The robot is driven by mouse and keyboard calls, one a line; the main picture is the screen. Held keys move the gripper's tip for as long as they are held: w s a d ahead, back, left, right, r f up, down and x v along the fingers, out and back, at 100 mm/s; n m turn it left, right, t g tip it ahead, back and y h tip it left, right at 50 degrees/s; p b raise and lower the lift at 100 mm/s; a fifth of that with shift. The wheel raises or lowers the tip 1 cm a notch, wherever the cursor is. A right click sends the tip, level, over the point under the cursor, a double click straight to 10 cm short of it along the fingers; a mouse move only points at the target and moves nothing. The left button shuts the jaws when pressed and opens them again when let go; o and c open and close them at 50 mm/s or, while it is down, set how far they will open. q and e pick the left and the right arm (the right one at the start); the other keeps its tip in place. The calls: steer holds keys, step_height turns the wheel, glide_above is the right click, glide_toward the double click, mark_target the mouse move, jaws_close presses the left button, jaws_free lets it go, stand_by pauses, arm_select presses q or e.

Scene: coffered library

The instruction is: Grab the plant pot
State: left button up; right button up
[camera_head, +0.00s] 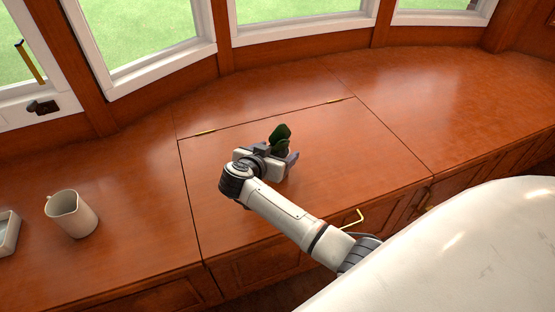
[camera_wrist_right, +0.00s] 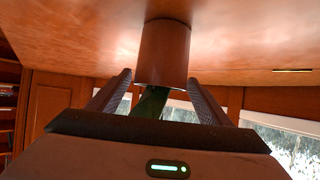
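The plant pot shows in the right wrist view as a brown, rounded pot (camera_wrist_right: 163,55) standing on the wooden counter, which appears upside down there. Its dark green leaves (camera_wrist_right: 150,102) reach down between my fingers. In the head view the green leaves (camera_head: 281,134) rise above my right gripper (camera_head: 279,156), which hides most of the pot. My right gripper is open, with one finger on each side of the plant and the fingertips close beside the pot's edge. I cannot tell whether either finger touches it. My left gripper is not in view.
A cream mug (camera_head: 72,214) stands at the left of the wooden counter (camera_head: 370,150), with a pale tray (camera_head: 7,232) partly in view beside it. Windows line the back. The counter to the right is clear. A brass handle (camera_head: 352,219) sticks out at the front.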

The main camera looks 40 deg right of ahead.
steer(key=c, duration=1.1)
steer(key=shift+r, duration=0.15)
steer(key=shift+c, duration=1.4)
